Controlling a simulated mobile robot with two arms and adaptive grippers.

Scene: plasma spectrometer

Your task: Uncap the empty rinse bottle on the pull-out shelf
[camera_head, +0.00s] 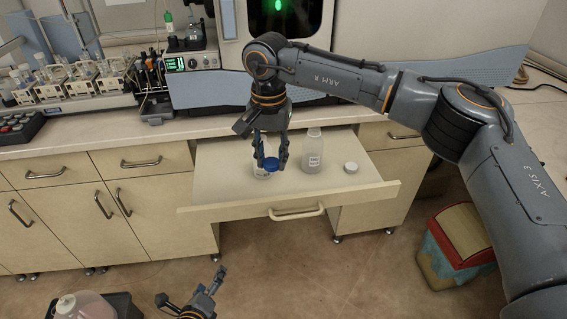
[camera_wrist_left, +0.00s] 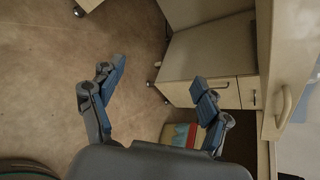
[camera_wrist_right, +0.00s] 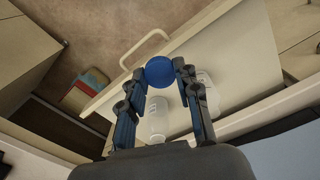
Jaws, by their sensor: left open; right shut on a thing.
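The pull-out shelf (camera_head: 235,197) stands open under the bench. My right gripper (camera_head: 270,160) is over its left part, pointing down, shut on a blue cap (camera_head: 271,164). The cap also shows between the fingertips in the right wrist view (camera_wrist_right: 158,71). A second translucent bottle (camera_head: 313,152) stands upright to the right. My left gripper (camera_head: 191,300) is open and empty, low above the floor.
A white round lid or jar (camera_head: 350,167) sits at the shelf's right. A red-rimmed bin (camera_head: 458,238) stands on the floor at right. A large jug (camera_head: 85,305) is at lower left.

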